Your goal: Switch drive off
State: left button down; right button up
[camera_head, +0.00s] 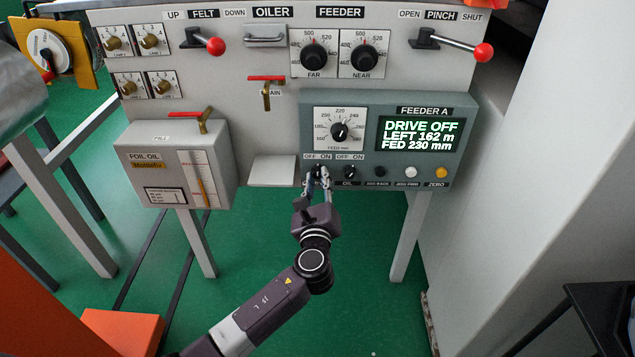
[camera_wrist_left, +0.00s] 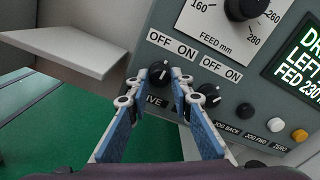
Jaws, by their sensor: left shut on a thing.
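The drive switch is a small black knob (camera_wrist_left: 158,76) under an OFF ON label on the grey-green FEEDER A box (camera_head: 395,100). My left gripper (camera_head: 318,173) reaches up to this knob from below, and in the left wrist view its fingertips (camera_wrist_left: 173,80) are shut on the knob. The fingers partly hide the knob and its DRIVE label, so I cannot tell its exact angle. The display (camera_head: 419,133) reads DRIVE OFF, LEFT 162 m, FED 230 mm. My right gripper is not in view.
The similar OIL knob (camera_wrist_left: 208,94) sits close to the right of the fingers. Jog and zero buttons lie further right, including the yellow zero button (camera_head: 442,172). A feed dial (camera_head: 339,131) is above. A pale shelf (camera_head: 272,171) juts out at the left.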

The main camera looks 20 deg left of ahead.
pick_arm(q)
jog(key=shift+f+n, duration=0.1)
jog(key=shift+n, duration=0.4)
jog(key=n+b, duration=0.2)
jog(key=n, duration=0.3)
jog(key=shift+n, duration=0.3)
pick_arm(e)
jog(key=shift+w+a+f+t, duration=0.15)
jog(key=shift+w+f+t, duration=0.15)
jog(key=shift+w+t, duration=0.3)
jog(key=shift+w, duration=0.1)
pick_arm(q)
jog(key=c, duration=1.7)
grip_release()
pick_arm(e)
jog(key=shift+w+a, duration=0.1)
